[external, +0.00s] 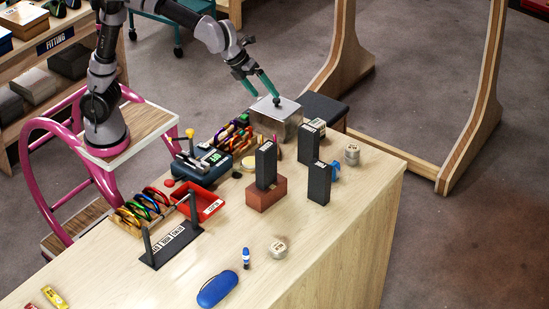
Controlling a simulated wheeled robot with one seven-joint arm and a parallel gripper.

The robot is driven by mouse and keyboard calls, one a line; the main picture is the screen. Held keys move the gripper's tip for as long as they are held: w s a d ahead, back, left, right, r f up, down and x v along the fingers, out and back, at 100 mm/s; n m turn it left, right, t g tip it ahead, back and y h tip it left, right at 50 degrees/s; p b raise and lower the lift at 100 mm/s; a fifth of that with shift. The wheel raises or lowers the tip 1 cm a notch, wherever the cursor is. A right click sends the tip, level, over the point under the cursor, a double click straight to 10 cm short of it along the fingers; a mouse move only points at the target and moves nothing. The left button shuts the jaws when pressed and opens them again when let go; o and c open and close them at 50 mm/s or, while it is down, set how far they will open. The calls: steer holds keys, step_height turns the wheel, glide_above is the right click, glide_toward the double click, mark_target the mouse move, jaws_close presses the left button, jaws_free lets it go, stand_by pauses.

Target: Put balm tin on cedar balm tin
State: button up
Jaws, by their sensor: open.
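One small pale round tin (278,249) sits alone on the front part of the wooden counter. Another pale round item (352,154) stands near the counter's right edge, behind the dark upright blocks. It looks taller, and I cannot tell whether it is one tin or two stacked. Labels are too small to read, so I cannot tell which is the cedar balm tin. My gripper (264,96) has teal fingers, open, and is at the silver metal box (275,118) at the counter's back, away from both round items. No tin shows between the fingers.
Dark upright blocks (319,183) stand near the right-hand item, one on a red-brown brick (266,195). A red tray (199,200), a scale-like device (204,165) and a dark rack (170,245) crowd the left. A blue case (217,289) lies in front. The front right counter is clear.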

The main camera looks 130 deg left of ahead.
steer(key=s+d+r+n+t, duration=0.15)
steer(key=s+d+n, duration=0.3)
steer(key=s, duration=0.45)
steer(key=s+d+r+n, duration=0.3)
steer(key=s+d, duration=0.3)
steer(key=s, duration=0.2)
steer(key=s+d+f+n+h, duration=0.1)
steer(key=s+d+f+n, duration=0.1)
steer(key=s, duration=0.5)
steer(key=s+d+f+n+t+h, duration=0.1)
steer(key=s+d+f+n, duration=0.1)
steer(key=s, duration=0.6)
steer(key=shift+s+d+f+n, duration=0.2)
steer(key=shift+f+n, duration=0.6)
steer(key=shift+n, duration=0.45)
